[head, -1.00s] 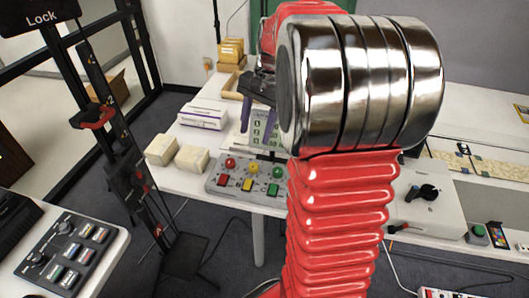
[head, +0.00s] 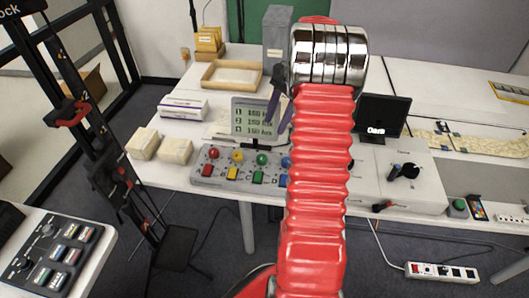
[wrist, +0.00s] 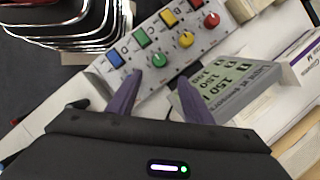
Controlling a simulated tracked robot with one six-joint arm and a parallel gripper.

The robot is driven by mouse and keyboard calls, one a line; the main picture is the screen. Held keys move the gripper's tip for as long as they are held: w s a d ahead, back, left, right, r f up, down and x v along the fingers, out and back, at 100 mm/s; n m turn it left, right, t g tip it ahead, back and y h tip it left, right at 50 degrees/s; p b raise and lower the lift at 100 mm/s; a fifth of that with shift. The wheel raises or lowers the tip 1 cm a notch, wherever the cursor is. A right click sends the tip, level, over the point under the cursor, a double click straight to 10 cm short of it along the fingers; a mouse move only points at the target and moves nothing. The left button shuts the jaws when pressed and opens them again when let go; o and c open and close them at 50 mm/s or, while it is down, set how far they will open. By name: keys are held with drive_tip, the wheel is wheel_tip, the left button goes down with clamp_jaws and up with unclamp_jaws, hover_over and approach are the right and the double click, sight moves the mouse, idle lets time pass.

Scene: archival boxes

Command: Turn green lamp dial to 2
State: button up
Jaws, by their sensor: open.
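A grey control panel (head: 230,176) on the white table carries a row of round domed knobs with square buttons in front. The green knob (head: 262,159) sits between the yellow knob (head: 238,156) and the blue knob (head: 287,162), which my arm partly hides. In the wrist view the green knob (wrist: 158,60) shows just beyond the space between my fingertips. My gripper (head: 281,108) is open and empty, with purple fingers, above and behind the panel near the display. It also shows in the wrist view (wrist: 160,80). No knob's setting can be read.
A grey display (head: 253,116) with three numbered lines stands behind the panel. Two cream blocks (head: 176,151) and a white-purple box (head: 184,107) lie left. A wooden tray (head: 232,75) is behind. A dark screen (head: 383,116) and a box with a black knob (head: 404,171) are right.

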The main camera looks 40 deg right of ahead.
sight(262, 156)
drive_tip(key=shift+f, duration=0.1)
drive_tip(key=x, duration=1.3)
drive_tip(key=shift+a+f, duration=0.1)
drive_tip(key=shift+f, duration=0.25)
